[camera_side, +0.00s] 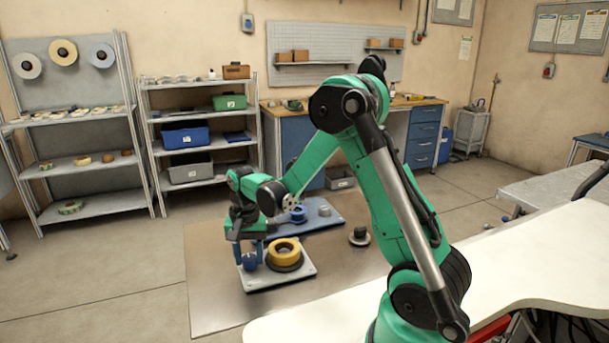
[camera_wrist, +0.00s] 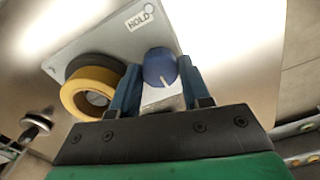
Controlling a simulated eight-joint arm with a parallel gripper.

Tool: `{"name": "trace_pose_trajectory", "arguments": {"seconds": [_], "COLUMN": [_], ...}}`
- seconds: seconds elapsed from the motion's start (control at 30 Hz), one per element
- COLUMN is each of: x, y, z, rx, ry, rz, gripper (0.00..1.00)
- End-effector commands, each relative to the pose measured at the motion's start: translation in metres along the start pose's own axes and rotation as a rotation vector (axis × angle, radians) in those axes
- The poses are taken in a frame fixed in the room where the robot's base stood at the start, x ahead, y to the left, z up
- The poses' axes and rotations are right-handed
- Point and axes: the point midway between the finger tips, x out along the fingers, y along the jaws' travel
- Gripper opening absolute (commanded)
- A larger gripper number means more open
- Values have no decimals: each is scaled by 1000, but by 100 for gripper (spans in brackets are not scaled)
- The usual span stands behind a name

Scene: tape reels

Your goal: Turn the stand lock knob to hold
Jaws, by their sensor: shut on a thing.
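The stand is a pale grey plate (camera_side: 285,277) on the brown work surface, carrying a yellow tape reel (camera_side: 285,251) on a dark round base. The round blue lock knob (camera_side: 249,262) sits at the plate's left side. In the wrist view the knob (camera_wrist: 159,66) bears a short white pointer line near its lower edge. A HOLD label (camera_wrist: 141,18) lies beyond the knob, and the line does not appear to point at it. My gripper (camera_side: 249,254) reaches down with its blue fingers on either side of the knob, shut on it. The fingers hide the knob's sides.
The yellow reel (camera_wrist: 90,92) stands close to the gripper's left finger in the wrist view. Behind the plate a blue mat (camera_side: 325,223) holds a blue reel (camera_side: 298,214) and a grey cylinder (camera_side: 324,210). A dark round piece (camera_side: 359,237) sits to the right.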

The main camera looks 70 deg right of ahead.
Motion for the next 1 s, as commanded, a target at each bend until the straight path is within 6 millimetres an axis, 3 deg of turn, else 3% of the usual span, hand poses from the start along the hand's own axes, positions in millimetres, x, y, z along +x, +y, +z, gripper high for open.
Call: {"name": "trace_pose_trajectory", "arguments": {"seconds": [0.03,0.1,0.13,0.47,0.8,1.0], "x": [0,0,0,-3,-45,-56], "y": [0,0,0,0,0,0], "z": [0,0,0,0,0,0], "rx": [1,1,1,0,0,0], "ry": [1,1,1,0,0,0], "rz": [-1,-1,0,0,0,0], "gripper": [50,70,73,73,73,73]}}
